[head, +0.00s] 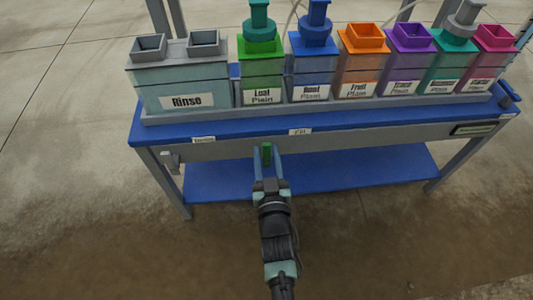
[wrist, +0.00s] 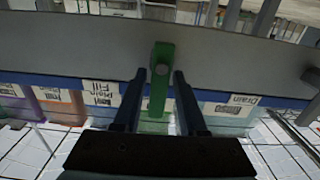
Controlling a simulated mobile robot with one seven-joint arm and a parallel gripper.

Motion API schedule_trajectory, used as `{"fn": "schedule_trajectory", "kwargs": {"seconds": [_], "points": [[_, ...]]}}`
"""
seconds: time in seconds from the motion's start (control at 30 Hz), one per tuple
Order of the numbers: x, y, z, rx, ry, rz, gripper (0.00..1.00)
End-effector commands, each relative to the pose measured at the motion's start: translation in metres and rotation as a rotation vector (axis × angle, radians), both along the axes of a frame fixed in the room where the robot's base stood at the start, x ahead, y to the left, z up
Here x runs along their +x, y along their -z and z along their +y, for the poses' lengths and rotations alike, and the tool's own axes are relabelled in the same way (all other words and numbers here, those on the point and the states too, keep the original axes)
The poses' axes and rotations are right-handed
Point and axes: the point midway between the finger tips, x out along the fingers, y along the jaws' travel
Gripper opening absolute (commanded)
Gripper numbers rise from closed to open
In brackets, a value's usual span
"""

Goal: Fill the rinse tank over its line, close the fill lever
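The rinse tank (head: 180,85), a pale translucent box labelled "Rinse", stands at the left end of the blue bench; its liquid level and line are not clear at this size. The green lever (head: 266,153) hangs on the grey front rail near a label reading "Fill" (head: 300,132). In the wrist view the green lever (wrist: 160,78) points down the picture between my fingers. My gripper (head: 269,168) is open around it, with a gap showing on both sides in the wrist view (wrist: 159,82).
Several coloured, labelled tanks (head: 362,75) stand in a row right of the rinse tank. A grey fitting (head: 171,161) is on the rail's left end. A "Drain" label (wrist: 243,99) shows in the wrist view. A blue lower shelf (head: 370,170) lies under the bench.

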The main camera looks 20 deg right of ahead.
Motion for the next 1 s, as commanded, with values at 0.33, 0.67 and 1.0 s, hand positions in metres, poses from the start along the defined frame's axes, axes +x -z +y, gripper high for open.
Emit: {"fn": "schedule_trajectory", "kwargs": {"seconds": [0.33,0.67,1.0], "points": [[0.000,-0.001,0.000,0.002,0.000,-0.003,0.55],[-0.040,-0.003,0.011,0.005,0.000,0.002,0.55],[-0.106,-0.003,0.030,0.003,0.001,0.001,0.55]]}}
